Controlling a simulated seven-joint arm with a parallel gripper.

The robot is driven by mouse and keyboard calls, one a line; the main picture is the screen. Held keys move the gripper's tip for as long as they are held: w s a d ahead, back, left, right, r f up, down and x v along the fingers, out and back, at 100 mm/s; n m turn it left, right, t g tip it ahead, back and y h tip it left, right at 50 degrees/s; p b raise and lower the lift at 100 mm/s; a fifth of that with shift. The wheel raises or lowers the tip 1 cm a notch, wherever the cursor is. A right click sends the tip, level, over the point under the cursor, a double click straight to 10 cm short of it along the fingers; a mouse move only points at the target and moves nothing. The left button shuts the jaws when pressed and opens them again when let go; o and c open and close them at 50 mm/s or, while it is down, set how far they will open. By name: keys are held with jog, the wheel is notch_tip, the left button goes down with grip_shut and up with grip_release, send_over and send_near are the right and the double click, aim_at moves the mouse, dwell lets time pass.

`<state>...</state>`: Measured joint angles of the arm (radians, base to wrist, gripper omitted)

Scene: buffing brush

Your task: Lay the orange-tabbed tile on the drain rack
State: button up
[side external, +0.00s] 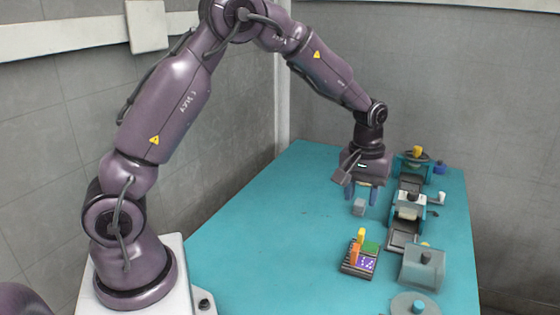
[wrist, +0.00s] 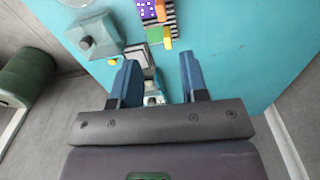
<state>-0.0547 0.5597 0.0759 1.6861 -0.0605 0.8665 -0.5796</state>
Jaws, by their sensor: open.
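A dark ribbed rack (side external: 347,269) sits on the teal table and also shows at the top of the wrist view (wrist: 173,17). A purple tile with white marks (side external: 366,262) lies on it, beside an upright orange tab (side external: 354,254). A green tile (side external: 370,247) lies behind it, beside a yellow tab (side external: 361,236). The purple tile (wrist: 147,9) and green tile (wrist: 154,35) also show in the wrist view. I cannot tell how the orange tab joins the purple tile. My gripper (side external: 362,198) is open and empty above the table, behind the rack and apart from it.
A grey translucent box with a dark knob (side external: 423,264) and a round disc with a blue knob (side external: 416,306) stand at front right. The table's left side is clear.

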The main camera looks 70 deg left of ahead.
jog(key=s+d+r+m+t, duration=0.2)
jog(key=s+r+m, duration=0.1)
jog(key=s+r, duration=0.5)
jog(key=s+d+r+m+t, duration=0.2)
jog(key=s+r+m, duration=0.1)
jog(key=s+r, duration=0.5)
jog(key=s+m+t, duration=0.1)
jog(key=s+m, duration=0.1)
jog(key=s, duration=0.6)
jog(key=shift+d+f, duration=0.15)
jog(key=shift+d, duration=0.25)
